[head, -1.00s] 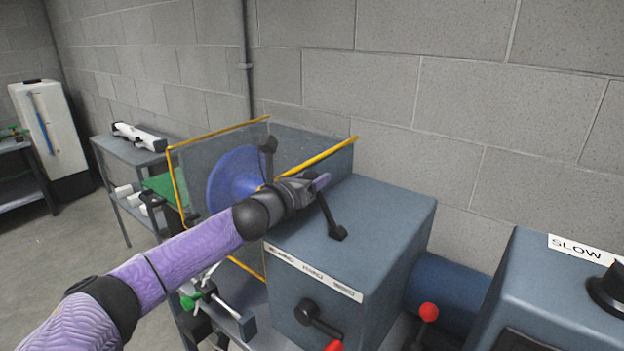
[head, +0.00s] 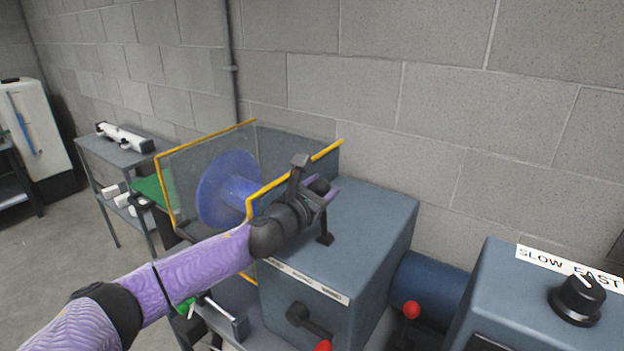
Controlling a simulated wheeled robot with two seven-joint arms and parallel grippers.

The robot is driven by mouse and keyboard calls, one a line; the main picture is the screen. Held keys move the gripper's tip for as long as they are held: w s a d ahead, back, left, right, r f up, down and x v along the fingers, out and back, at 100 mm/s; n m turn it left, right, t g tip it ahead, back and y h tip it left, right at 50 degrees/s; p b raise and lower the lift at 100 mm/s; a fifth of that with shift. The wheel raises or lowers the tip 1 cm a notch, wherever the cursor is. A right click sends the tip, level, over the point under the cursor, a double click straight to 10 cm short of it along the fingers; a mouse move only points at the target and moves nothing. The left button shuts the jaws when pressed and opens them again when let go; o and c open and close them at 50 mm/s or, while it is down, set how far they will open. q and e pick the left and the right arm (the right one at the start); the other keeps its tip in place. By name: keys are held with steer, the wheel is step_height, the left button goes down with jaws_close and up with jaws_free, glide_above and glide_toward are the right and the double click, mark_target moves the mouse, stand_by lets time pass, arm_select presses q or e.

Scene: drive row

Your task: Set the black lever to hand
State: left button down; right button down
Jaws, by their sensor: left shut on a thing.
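The black lever (head: 325,239) stands on top of the blue-grey gearbox (head: 365,220), with its foot near the middle of the lid. Its shaft rises almost upright to a black round end between the purple fingers of my left gripper (head: 328,192). The left gripper is shut on the lever's upper end, and its dark body hides part of the shaft. A label strip (head: 305,281) runs along the box's front top edge; its words are too small to read. My right gripper is not in view.
A blue spool (head: 225,190) sits behind a yellow-edged clear guard (head: 185,170) left of the gearbox. A black crank (head: 303,317) with a red knob is on the box's front. Another red knob (head: 411,310) and a SLOW/FAST dial (head: 578,298) are at right.

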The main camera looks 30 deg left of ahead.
arm_select(q)
steer(key=shift+d+m+p, duration=0.35)
steer(key=shift+d+m, duration=0.25)
steer(key=shift+c, duration=0.8)
jaws_free()
steer(key=s, duration=1)
steer(key=shift+a+b, duration=0.3)
steer(key=shift+b, duration=0.15)
